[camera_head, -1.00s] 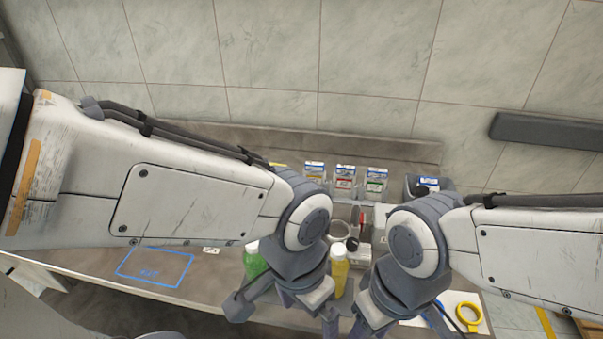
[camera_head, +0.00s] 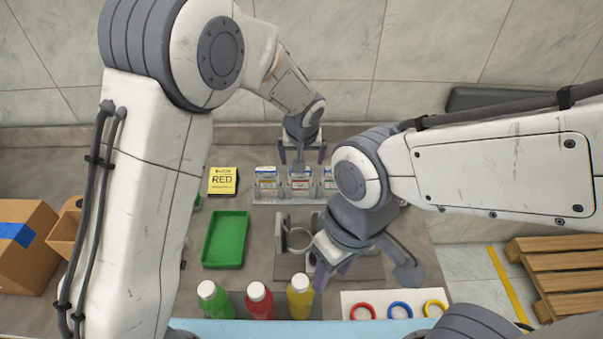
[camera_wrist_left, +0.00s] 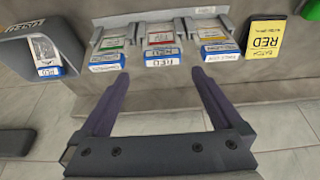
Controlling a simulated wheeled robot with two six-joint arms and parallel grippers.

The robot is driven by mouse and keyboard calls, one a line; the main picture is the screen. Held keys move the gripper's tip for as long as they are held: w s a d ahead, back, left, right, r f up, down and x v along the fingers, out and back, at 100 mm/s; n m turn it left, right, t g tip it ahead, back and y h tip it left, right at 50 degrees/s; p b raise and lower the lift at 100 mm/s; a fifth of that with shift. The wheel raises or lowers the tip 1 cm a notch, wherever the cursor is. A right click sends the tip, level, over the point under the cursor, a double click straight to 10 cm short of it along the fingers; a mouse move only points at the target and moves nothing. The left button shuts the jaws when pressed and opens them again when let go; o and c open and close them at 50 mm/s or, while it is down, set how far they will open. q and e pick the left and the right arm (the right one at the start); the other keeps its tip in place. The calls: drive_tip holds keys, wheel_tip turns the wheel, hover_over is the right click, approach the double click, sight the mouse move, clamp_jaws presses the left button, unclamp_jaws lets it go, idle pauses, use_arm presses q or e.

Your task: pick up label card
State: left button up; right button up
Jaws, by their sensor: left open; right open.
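A row of label card stacks in holders stands at the back of the table. The middle label card stack (camera_head: 299,181) has a blue header and a red band; it also shows in the left wrist view (camera_wrist_left: 161,47), with a green-banded stack (camera_wrist_left: 110,50) and a yellow-banded stack (camera_wrist_left: 217,48) either side. My left gripper (camera_head: 303,158) is open and empty, with its fingers above and either side of the middle stack. In the left wrist view its fingertips (camera_wrist_left: 159,76) stop short of the cards. My right gripper (camera_head: 365,275) is open and empty, above the table's front right.
A yellow "BATCH RED" sign (camera_head: 223,180) stands left of the cards. A cardboard box (camera_head: 22,250) is far left.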

use_arm(q)
drive_tip(key=x, duration=0.2)
drive_tip(key=p+x, duration=0.1)
drive_tip(key=x, duration=0.2)
drive_tip(key=shift+a+f+p, duration=0.25)
drive_tip(key=shift+f+p, duration=0.1)
drive_tip(key=shift+f, duration=0.05)
drive_tip(key=shift+w+f, duration=0.15)
drive_tip(key=shift+f, duration=0.1)
drive_tip(key=c, duration=1.1)
